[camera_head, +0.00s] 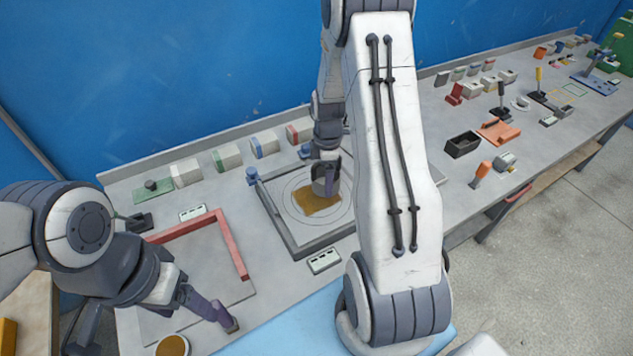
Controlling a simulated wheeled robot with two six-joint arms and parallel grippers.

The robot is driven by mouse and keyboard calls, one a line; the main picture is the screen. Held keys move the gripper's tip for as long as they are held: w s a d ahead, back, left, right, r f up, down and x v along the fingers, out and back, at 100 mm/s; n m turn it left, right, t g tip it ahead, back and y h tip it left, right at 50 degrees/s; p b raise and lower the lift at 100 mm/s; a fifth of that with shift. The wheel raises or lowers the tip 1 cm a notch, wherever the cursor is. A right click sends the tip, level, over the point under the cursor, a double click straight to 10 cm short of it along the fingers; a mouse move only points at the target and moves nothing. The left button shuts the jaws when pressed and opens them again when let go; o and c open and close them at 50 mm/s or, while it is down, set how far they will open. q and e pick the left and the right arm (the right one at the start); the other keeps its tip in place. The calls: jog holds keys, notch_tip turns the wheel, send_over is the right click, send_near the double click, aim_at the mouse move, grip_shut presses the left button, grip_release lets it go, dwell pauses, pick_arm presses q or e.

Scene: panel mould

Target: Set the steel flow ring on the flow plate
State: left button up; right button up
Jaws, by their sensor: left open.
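The flow plate (279,223) is a grey square plate with circles marked on it, in a dark frame at the middle of the bench. A brown patch (318,204) lies on its centre. A short grey cylinder, seemingly the steel flow ring (318,187), shows just above or on the patch; contact is unclear. My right gripper (328,180) is at this cylinder, one dark finger in front of it; the other is hidden, so its grip is unclear. My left gripper (155,332) is open at the lower left, its fingers wide apart and empty.
A red angled frame (229,240) lies left of the plate. A round cup with brown contents (173,346) stands near my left gripper. Several small blocks line the back edge. A black box (462,145) and an orange tray (498,131) stand to the right. My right arm hides the middle bench.

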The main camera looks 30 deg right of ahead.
aim_at(317, 185)
jog(key=shift+w+a+f+p, duration=0.2)
jog(key=shift+w+a+f, duration=0.2)
jog(key=shift+w, duration=0.2)
jog(key=shift+w+a+f+p, duration=0.15)
jog(key=shift+w+a+f, duration=0.15)
jog(key=shift+w+f, duration=0.25)
notch_tip(317, 185, down, 3)
jog(key=shift+r+p, duration=0.1)
jog(key=shift+p, duration=0.65)
jog(key=shift+f, duration=0.5)
jog(key=shift+f, duration=0.1)
